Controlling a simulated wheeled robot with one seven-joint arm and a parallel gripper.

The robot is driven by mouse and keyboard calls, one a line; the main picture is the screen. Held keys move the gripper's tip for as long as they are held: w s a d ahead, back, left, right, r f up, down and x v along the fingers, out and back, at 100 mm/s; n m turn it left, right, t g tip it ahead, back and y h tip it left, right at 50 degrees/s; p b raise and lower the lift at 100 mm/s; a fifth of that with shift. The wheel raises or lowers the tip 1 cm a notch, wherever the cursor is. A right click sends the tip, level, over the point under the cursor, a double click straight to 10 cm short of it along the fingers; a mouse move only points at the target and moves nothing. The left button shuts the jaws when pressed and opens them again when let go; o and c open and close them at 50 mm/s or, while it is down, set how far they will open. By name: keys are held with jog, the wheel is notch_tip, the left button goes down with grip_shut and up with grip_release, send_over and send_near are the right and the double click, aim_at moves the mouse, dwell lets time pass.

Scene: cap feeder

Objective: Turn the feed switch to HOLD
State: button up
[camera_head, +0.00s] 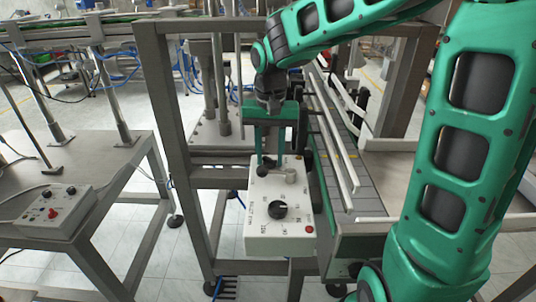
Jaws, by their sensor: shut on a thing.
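The white control box (257,222) stands in the middle of the view, on the near end of the machine. A round black knob (277,209) with dark markings around it sits on its top face. The markings are too small to read surely, so I cannot tell which one it points to. My gripper (269,161) reaches down to the far end of the box, apart from the black knob in the picture. Its fingers are shut on a small dark part there; the fingers largely hide it, and I cannot tell whether it is the feed switch.
A grey cylindrical knob (290,176) stands close right of my fingers. A red button (309,229) is at the box's near right corner. The conveyor (335,160) with its rails runs along the right. A brown frame post (172,135) stands left. Another control box (55,207) sits on the left table.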

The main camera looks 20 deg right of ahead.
jog(key=shift+n, duration=0.3)
jog(key=n, duration=0.5)
jog(key=shift+n, duration=0.4)
jog(key=n, duration=0.5)
jog(key=shift+w, duration=0.1)
jog(key=shift+r, duration=0.1)
jog(key=o, duration=0.9)
jog(key=shift+d+n, duration=0.1)
jog(key=shift+n, duration=0.2)
jog(key=shift+o, duration=0.2)
notch_tip(320, 180, up, 11)
jog(key=shift+f, duration=0.2)
